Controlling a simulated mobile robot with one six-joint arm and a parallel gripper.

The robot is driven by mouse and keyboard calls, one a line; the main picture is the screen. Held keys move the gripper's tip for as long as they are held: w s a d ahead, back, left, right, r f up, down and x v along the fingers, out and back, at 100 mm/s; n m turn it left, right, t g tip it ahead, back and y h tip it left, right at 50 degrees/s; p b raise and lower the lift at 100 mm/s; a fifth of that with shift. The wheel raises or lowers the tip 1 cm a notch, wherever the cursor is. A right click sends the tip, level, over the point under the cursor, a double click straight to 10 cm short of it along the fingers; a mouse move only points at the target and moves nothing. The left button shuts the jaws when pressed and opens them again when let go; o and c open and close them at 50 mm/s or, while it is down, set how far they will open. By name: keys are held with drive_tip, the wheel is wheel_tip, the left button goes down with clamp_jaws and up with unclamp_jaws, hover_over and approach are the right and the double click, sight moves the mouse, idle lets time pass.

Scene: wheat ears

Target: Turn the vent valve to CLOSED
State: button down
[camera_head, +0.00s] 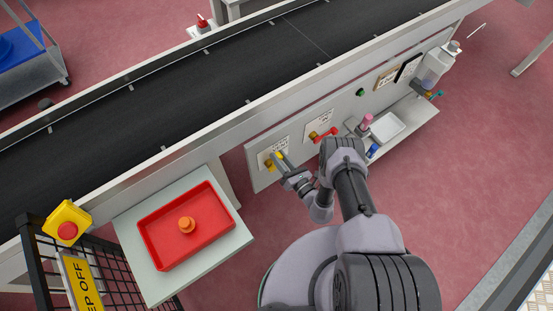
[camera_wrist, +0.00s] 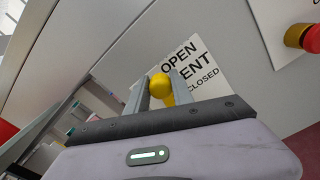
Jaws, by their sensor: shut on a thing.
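The vent valve has a yellow handle (camera_head: 280,155) on the pale panel under the conveyor. Its label (camera_wrist: 203,69) reads OPEN, VENT and CLOSED in the wrist view. My gripper (camera_head: 284,163) is at the valve and shut on the yellow handle. In the wrist view the handle's rounded yellow end (camera_wrist: 160,85) sits between the two fingers of my gripper (camera_wrist: 161,82). The fingers hide part of the handle and part of the label, so I cannot tell exactly which mark the handle points to.
A red-handled valve (camera_head: 326,133) is on the panel just right of the vent valve; its red knob (camera_wrist: 312,39) shows in the wrist view. A shelf (camera_head: 410,125) with bottles is farther right. A red tray (camera_head: 160,260) stands at lower left. The conveyor (camera_head: 200,90) runs above.

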drive_tip(key=d+m, duration=0.1)
drive_tip(key=w+m, duration=0.1)
drive_tip(key=shift+w+d+f+m, duration=0.2)
drive_tip(key=shift+d+f+m, duration=0.05)
drive_tip(key=shift+d+m, duration=0.1)
drive_tip(key=shift+w+d+f+m, duration=0.45)
drive_tip(key=shift+d+m, duration=0.1)
drive_tip(key=shift+m, duration=0.45)
drive_tip(key=shift+w+d+f+m, duration=0.3)
drive_tip(key=shift+d+f+m, duration=0.2)
drive_tip(key=shift+m, duration=0.45)
drive_tip(key=c, duration=1.1)
unclamp_jaws()
drive_tip(key=shift+s+f, duration=0.1)
